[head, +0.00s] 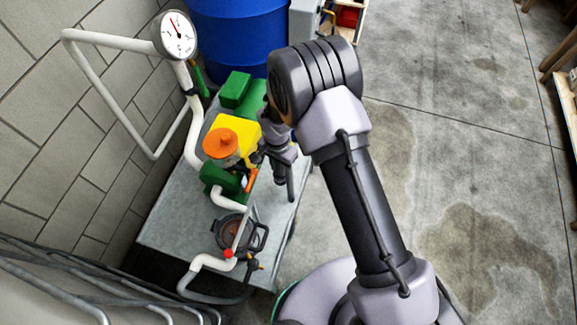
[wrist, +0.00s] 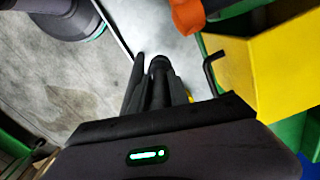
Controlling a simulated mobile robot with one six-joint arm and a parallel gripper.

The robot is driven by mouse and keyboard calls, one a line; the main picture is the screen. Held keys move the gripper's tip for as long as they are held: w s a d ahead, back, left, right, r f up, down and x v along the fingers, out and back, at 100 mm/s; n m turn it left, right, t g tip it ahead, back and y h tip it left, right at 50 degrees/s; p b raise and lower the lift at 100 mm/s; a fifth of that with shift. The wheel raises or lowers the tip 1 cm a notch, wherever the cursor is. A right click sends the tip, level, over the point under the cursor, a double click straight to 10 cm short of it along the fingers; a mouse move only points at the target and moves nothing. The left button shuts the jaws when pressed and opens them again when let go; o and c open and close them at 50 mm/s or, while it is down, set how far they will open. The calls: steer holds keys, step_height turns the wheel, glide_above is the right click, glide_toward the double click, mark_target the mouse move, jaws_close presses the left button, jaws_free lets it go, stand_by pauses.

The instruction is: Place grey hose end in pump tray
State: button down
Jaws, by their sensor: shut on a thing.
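The pump tray (head: 165,225) is a grey metal surface along the wall in the head view; its pale surface and edge also show in the wrist view (wrist: 150,25). A green pump with a yellow box (head: 222,137) and an orange cap (head: 220,143) stands on it. My gripper (head: 285,182) points down over the tray's right side, close to the yellow box. In the wrist view its fingers (wrist: 157,85) are shut on a short dark piece (wrist: 159,64), which looks like the grey hose end. Whether this piece touches the tray cannot be told.
White pipes (head: 196,135) and a pressure gauge (head: 175,35) rise behind the pump. A dark round valve (head: 232,236) sits on the tray's near part. A blue barrel (head: 235,35) stands at the back. A black bent rod (wrist: 211,72) is beside the yellow box. Open concrete floor lies right.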

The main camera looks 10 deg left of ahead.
mark_target(280, 178)
step_height(280, 178, down, 9)
steer(key=shift+w+r+b, duration=0.1)
steer(key=shift+r+b, duration=0.1)
steer(key=shift+b, duration=1)
steer(key=shift+f, duration=0.2)
steer(key=c, duration=1.2)
jaws_free()
steer(key=shift+c, duration=0.2)
